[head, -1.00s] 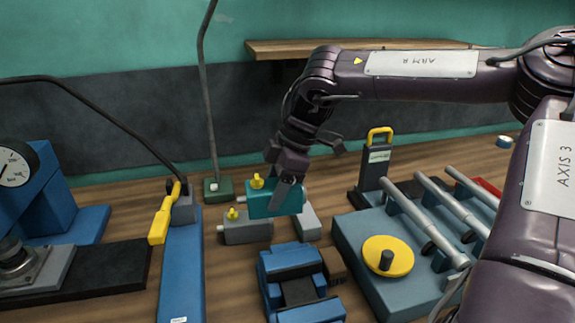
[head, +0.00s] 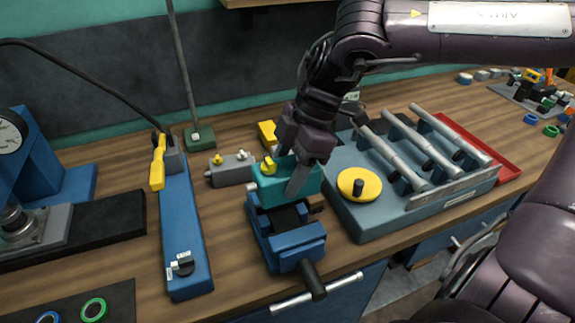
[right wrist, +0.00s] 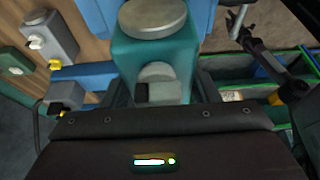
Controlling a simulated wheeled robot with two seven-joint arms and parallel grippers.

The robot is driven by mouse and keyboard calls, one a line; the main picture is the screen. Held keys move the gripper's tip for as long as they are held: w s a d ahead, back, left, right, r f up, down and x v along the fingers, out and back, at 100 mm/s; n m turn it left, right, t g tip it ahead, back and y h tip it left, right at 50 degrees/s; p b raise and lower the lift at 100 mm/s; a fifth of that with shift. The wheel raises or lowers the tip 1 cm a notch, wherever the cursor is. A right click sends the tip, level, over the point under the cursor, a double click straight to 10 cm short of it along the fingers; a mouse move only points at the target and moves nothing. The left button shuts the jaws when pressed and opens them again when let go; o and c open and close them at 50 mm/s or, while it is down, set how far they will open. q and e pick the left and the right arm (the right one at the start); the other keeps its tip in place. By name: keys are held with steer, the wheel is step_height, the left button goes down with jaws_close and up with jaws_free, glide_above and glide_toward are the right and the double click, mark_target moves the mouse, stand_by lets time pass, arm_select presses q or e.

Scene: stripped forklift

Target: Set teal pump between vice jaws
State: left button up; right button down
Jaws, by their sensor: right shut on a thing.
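The teal pump (head: 273,186), a block with a yellow knob on top, is in my right gripper (head: 296,183). The right gripper is shut on it and holds it at the back end of the blue vice (head: 287,242). Whether the pump touches the vice cannot be told. The vice jaws are partly hidden by the pump and gripper; the dark gap and front handle show. In the right wrist view the teal pump (right wrist: 153,60) fills the middle, with a round grey cap and a blue surface behind it. My left gripper is not in view.
A grey pump (head: 232,169) stands left of the vice. A grey fixture with a yellow disc (head: 359,184) and several silver rods stands close on the right. A long blue torque tool (head: 183,235) lies left. Bare wood shows between it and the vice.

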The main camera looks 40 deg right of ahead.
steer(key=shift+f+b, duration=1.85)
steer(key=shift+f, duration=0.6)
steer(key=shift+a, duration=0.1)
steer(key=shift+f+b, duration=0.95)
steer(key=shift+f, duration=0.45)
steer(key=shift+f, duration=0.35)
